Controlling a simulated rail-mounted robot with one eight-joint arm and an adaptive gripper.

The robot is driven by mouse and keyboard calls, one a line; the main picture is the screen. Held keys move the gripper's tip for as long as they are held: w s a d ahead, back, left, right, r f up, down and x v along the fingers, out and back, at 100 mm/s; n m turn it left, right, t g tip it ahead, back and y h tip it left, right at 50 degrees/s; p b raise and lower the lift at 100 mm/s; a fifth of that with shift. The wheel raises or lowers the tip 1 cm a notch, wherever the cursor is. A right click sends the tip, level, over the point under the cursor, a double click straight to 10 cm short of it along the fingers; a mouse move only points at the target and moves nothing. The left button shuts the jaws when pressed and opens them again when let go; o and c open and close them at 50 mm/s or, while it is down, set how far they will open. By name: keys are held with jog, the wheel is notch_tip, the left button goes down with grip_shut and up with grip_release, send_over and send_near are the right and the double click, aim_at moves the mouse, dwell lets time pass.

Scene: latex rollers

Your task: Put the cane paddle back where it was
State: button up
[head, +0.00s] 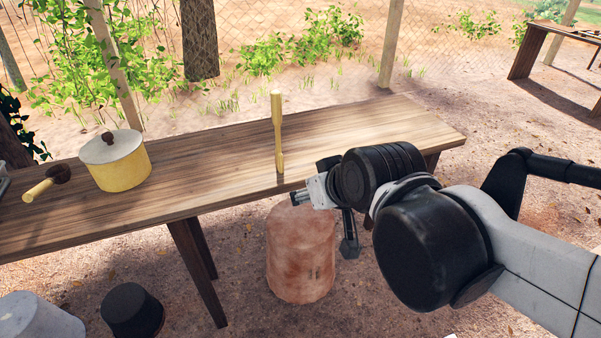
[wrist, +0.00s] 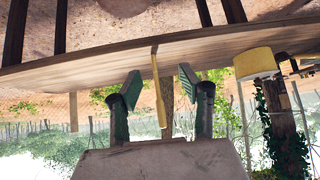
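The cane paddle (head: 278,130) is a slim yellow stick with wider ends. It stands upright on the wooden table (head: 220,160), near the front edge. In the wrist view, which is upside down, the paddle (wrist: 159,88) shows between and beyond my two fingers. My gripper (wrist: 159,90) is open and empty, its fingers spread to either side of the paddle in that view and apart from it. In the head view my wrist is at the table's front edge, just right of the paddle. The exact gap between fingers and paddle is hard to tell.
A yellow pot with a pale lid (head: 117,160) and a yellow-handled tool (head: 46,183) are on the table's left. A reddish-brown drum (head: 301,255) stands on the ground by the table's front. A dark bucket (head: 132,310) is lower left. The table's right is clear.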

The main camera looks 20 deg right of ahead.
jog(key=shift+m+g+h, duration=0.3)
jog(key=shift+g+h, duration=0.1)
jog(key=shift+g, duration=0.5)
jog(key=s, duration=0.1)
jog(key=s+d, duration=0.1)
jog(key=s, duration=0.3)
jog(key=shift+s+d+f, duration=0.15)
jog(key=shift+d+f, duration=0.1)
jog(key=shift+d, duration=0.05)
